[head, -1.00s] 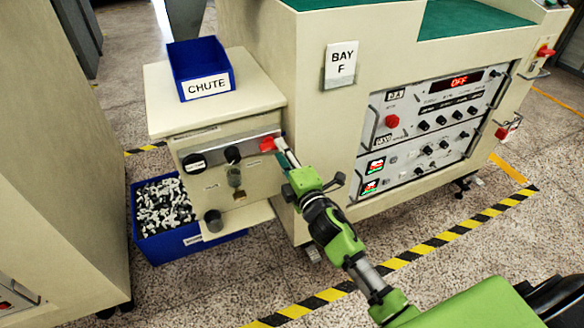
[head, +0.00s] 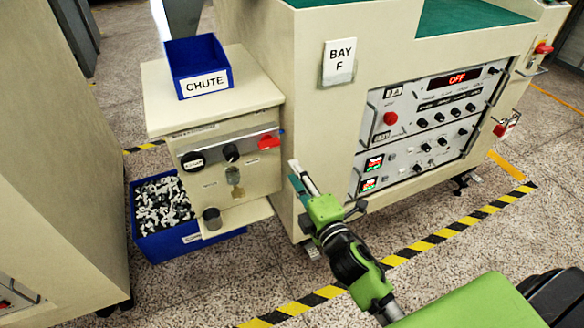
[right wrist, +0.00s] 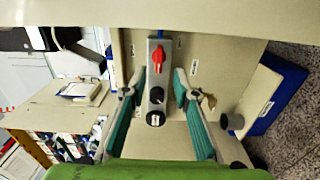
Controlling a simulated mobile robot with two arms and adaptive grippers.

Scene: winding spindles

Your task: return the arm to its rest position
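My right gripper (head: 297,176) is in the middle of the head view, in front of the cream machine and to the right of the small cabinet's control panel. It is clear of the panel. In the right wrist view its two teal-padded fingers (right wrist: 157,100) stand wide apart with nothing between them. Beyond them is the grey panel strip with a red switch (right wrist: 159,61) and black knobs (right wrist: 156,95). The red switch also shows in the head view (head: 268,142). My left gripper is not in view.
The cream machine with the BAY F sign (head: 339,60) stands close beyond my right arm. A blue CHUTE bin (head: 201,67) sits on the small cabinet (head: 150,105). A blue crate of small parts (head: 190,238) is on the floor. Striped floor tape (head: 410,252) runs in front.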

